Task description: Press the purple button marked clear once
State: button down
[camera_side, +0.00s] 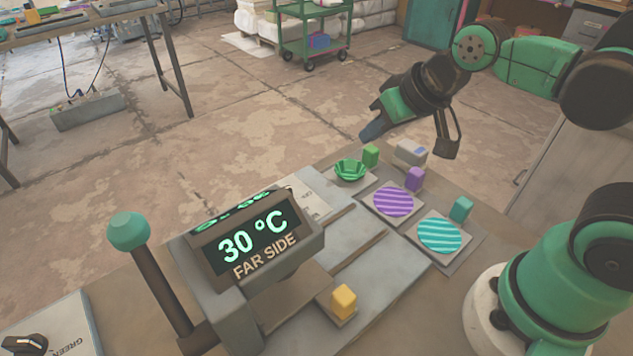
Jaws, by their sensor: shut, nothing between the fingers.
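My gripper (374,129) hangs in the air above and behind the far end of the work table. It is shut and empty. A small purple block-shaped button (415,179) stands beside a purple striped disc (393,201). No "clear" marking can be read on either. In the picture, the gripper is up and to the left of the purple button, with a clear gap between them. A display (255,240) reads "30 °C" and "FAR SIDE".
A green block (370,156) and green bowl-like piece (350,171) stand left of the purple button. A teal block (461,209) and teal striped disc (439,234) lie right. A yellow block (344,300) is in front. A lever with a teal knob (128,231) rises at left.

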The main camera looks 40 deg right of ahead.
jog(key=w+a+m+g+y, duration=0.2)
jog(key=w+a+m+y, duration=0.2)
jog(key=a, duration=0.8)
jog(key=w+a+m+g+y, duration=0.2)
jog(key=w+a+m+y, duration=0.2)
jog(key=a, duration=0.8)
jog(key=w+f+m, duration=0.1)
jog(key=w+m, duration=0.1)
jog(key=m, duration=0.1)
jog(key=shift+w+a+m, duration=0.35)
jog(key=shift+w+m, duration=0.05)
jog(key=shift+f, duration=4.4)
jog(key=shift+f, duration=0.4)
